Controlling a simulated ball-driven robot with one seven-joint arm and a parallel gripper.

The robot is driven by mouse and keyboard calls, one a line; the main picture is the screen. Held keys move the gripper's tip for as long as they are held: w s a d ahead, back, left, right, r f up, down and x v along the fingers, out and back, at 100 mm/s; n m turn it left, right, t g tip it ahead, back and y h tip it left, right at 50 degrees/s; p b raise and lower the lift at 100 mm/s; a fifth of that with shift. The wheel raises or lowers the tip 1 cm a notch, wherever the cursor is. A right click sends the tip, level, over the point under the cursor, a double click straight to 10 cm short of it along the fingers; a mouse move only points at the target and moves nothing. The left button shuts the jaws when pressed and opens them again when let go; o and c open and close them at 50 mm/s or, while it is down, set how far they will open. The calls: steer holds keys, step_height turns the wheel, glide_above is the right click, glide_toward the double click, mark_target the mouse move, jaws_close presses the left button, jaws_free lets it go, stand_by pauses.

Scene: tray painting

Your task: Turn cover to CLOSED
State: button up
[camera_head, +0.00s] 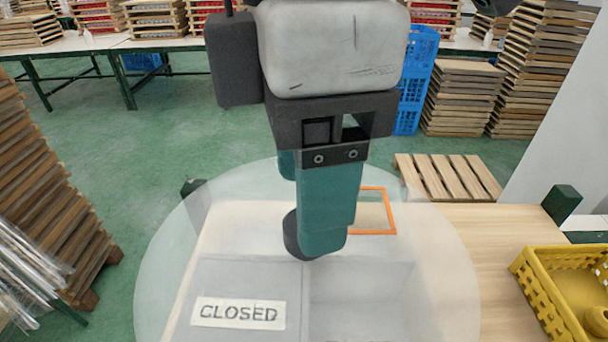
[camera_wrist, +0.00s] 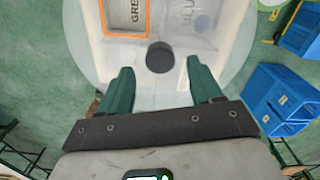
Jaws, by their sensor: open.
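The cover (camera_head: 165,262) is a clear round disc lying over a pale tray with compartments. A dark round knob (camera_wrist: 160,57) stands on it, and it also shows in the head view (camera_head: 292,236), partly hidden behind my gripper. My gripper (camera_head: 320,250) is open above the cover. In the wrist view its two green fingers (camera_wrist: 160,68) stand apart, with the knob between and just beyond their tips; I cannot tell whether they touch it. A white label reading CLOSED (camera_head: 238,313) shows at the near left, under or on the cover.
An orange frame (camera_head: 391,212) shows under the cover, around a label starting "GRE" in the wrist view. A yellow crate (camera_head: 545,295) stands on the wooden table (camera_head: 480,250) to the right. Stacked wooden trays (camera_head: 45,190) stand at the left. Blue crates (camera_head: 415,80) stand behind.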

steer(key=shift+f, duration=1.45)
jaws_close()
